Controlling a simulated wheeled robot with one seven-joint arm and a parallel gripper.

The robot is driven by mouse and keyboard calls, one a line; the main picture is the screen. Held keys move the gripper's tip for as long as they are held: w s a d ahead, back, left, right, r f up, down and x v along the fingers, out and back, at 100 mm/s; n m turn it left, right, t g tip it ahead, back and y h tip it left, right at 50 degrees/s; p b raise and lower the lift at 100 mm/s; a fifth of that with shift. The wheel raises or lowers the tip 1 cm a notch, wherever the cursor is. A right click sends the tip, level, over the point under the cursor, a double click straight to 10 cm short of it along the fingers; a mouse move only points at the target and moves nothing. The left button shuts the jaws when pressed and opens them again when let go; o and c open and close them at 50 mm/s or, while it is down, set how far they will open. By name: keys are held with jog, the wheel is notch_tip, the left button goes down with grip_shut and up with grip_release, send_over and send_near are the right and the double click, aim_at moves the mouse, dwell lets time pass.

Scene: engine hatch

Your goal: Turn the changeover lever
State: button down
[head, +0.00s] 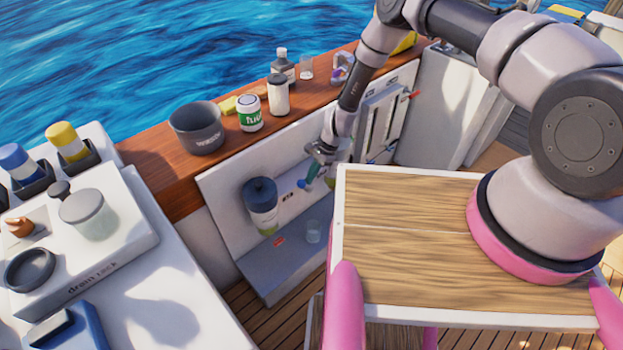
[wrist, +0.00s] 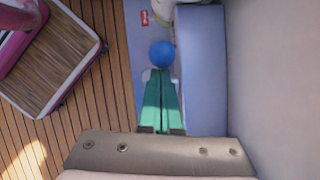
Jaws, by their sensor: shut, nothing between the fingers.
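The lever's round blue knob (wrist: 161,54) shows in the wrist view, just beyond my fingertips. My gripper (wrist: 161,82) has green fingers that lie side by side, shut with nothing between them. The fingertips are close to the knob; I cannot tell whether they touch it. In the head view my gripper (head: 312,172) is at the white hatch panel (head: 232,190), right of the dark blue-topped canister. The lever's arm and pivot are mostly hidden behind the fingers.
The blue-topped canister (head: 260,198) and a clear cup (head: 314,231) stand on the grey hatch ledge (head: 262,265). A red label (head: 279,240) is nearby. A mug (head: 196,128), a green-labelled jar (head: 249,113) and bottles line the wooden rail above. My wood-topped base is close on the right.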

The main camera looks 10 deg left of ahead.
jog(key=shift+s+a+f, duration=0.1)
jog(key=shift+s+a, duration=0.45)
jog(key=shift+s, duration=0.1)
